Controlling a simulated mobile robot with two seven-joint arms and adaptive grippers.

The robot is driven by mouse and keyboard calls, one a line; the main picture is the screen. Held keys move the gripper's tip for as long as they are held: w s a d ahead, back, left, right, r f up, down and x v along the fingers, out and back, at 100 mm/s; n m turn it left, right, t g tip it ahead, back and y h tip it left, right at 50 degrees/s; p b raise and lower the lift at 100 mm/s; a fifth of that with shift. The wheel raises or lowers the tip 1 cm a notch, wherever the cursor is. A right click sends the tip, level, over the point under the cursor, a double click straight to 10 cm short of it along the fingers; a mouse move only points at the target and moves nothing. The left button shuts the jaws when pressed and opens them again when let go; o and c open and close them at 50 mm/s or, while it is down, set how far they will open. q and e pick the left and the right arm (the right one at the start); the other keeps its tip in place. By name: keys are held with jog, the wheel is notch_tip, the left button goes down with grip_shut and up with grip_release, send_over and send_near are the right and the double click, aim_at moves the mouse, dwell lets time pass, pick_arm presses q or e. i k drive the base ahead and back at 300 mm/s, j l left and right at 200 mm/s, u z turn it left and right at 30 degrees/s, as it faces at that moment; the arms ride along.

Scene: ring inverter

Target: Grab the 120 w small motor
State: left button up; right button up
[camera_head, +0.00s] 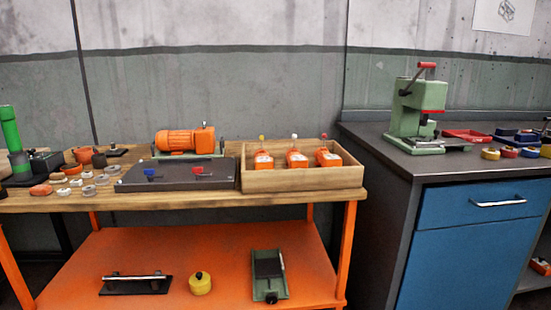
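Three small orange units, which look like small motors, stand upright in a row in the wooden box (300,181) at the right end of the wooden workbench. The left one (263,161) has a yellow-tipped top, the middle one (296,158) a whitish tip and the right one (328,157) a red tip. Each has a pale label, too small to read, so I cannot tell which is 120 W. A larger orange ribbed motor (180,141) lies on its side behind the dark plate. Neither of my grippers is in view.
The dark plate (135,185) with blue and red clamps lies left of the box. Rings and small parts (88,190) crowd the bench's left. A green press (418,115) stands on the blue cabinet (470,235). The orange lower shelf (220,245) holds several items.

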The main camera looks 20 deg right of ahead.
aim_at(295, 160)
jog(key=i+l+z, duration=0.1)
jog(key=i+z, duration=0.3)
jog(key=i, duration=0.45)
jog(key=i+j+z, duration=0.2)
jog(key=i+z, duration=0.25)
jog(key=i, duration=0.4)
